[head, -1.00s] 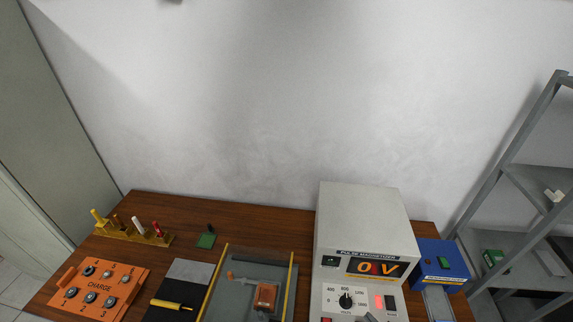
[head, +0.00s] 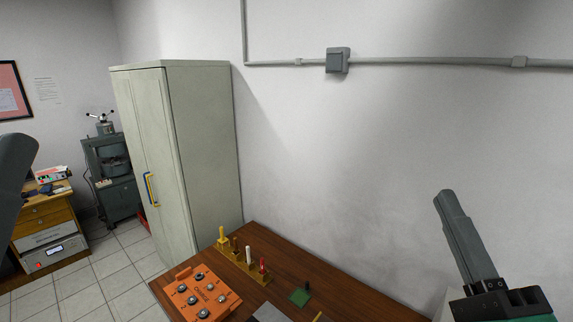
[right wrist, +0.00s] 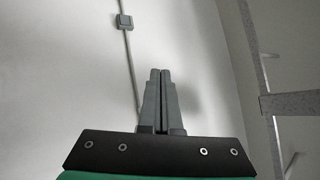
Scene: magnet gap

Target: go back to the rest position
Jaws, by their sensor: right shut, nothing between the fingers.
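My right gripper (head: 447,196) is raised at the right of the head view, in front of the bare wall and above the bench. Its two grey fingers point up and lie together, empty. In the right wrist view the same closed fingers (right wrist: 160,73) stand side by side with nothing between them. A dark grey rounded part at the left edge of the head view looks like my left arm; its gripper does not show.
A tall cabinet (head: 180,150) stands behind left. The wall has a conduit box (head: 338,60).

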